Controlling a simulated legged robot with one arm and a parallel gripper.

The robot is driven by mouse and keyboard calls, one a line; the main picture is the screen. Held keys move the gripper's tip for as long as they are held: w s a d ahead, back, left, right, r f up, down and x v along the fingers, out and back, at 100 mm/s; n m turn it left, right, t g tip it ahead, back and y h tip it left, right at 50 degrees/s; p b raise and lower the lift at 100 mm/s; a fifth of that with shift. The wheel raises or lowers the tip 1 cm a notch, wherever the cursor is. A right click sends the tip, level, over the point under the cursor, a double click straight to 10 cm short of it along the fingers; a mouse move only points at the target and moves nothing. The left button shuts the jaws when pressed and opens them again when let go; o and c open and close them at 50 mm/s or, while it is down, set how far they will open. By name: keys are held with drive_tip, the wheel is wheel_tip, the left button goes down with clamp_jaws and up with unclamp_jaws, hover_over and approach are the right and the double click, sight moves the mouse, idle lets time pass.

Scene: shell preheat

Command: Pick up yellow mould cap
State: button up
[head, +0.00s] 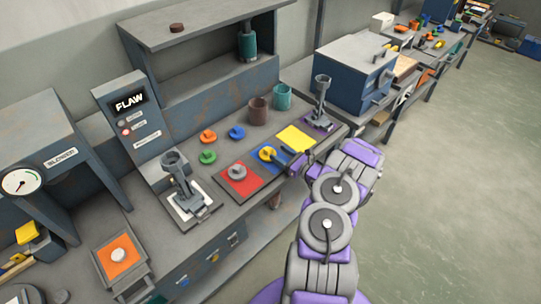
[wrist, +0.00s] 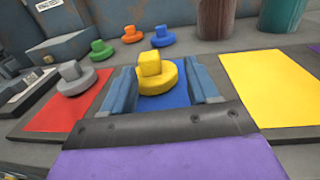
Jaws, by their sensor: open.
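The yellow mould cap (head: 267,154) is a round disc with a blocky knob on top. It sits on the blue square (head: 277,167) of the bench. In the wrist view the yellow mould cap (wrist: 152,74) stands upright between the tips of my gripper (wrist: 161,86). The two blue-grey fingers are apart, one on each side of it, with a visible gap. In the head view my gripper (head: 283,160) reaches over the bench from the right, close to the cap. The underside of the cap is hidden.
A grey cap (wrist: 84,78) sits on the red square (wrist: 60,112). Green (wrist: 101,50), orange (wrist: 132,34) and blue (wrist: 163,36) caps stand behind. The yellow square (wrist: 275,85) is bare. Brown (head: 258,110) and teal (head: 282,96) cups stand farther back.

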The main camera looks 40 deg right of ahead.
sight(272, 150)
drive_tip(key=w+a, duration=0.1)
drive_tip(key=a, duration=0.1)
drive_tip(key=shift+w+a+r, duration=0.35)
drive_tip(key=shift+r, duration=0.05)
drive_tip(key=shift+w+f+b, duration=0.1)
drive_tip(key=shift+w+b, duration=0.2)
drive_tip(key=w, duration=0.1)
drive_tip(key=w+d+b, duration=0.1)
drive_tip(key=shift+w+d+f, duration=0.1)
drive_tip(key=shift+w+f, duration=0.2)
drive_tip(key=shift+w, duration=0.35)
drive_tip(key=shift+w+a, duration=0.25)
drive_tip(key=shift+a, duration=0.15)
drive_tip(key=shift+w+a+r, duration=0.15)
drive_tip(key=shift+w+a, duration=0.05)
drive_tip(key=shift+a, duration=0.4)
drive_tip(key=shift+c, duration=1.1)
drive_tip(key=shift+s+d, duration=0.1)
drive_tip(key=shift+d, duration=0.55)
drive_tip(key=c, duration=0.4)
drive_tip(key=shift+a, duration=0.1)
drive_tip(key=c, duration=0.3)
drive_tip(key=shift+a, duration=0.2)
drive_tip(key=shift+c, duration=0.6)
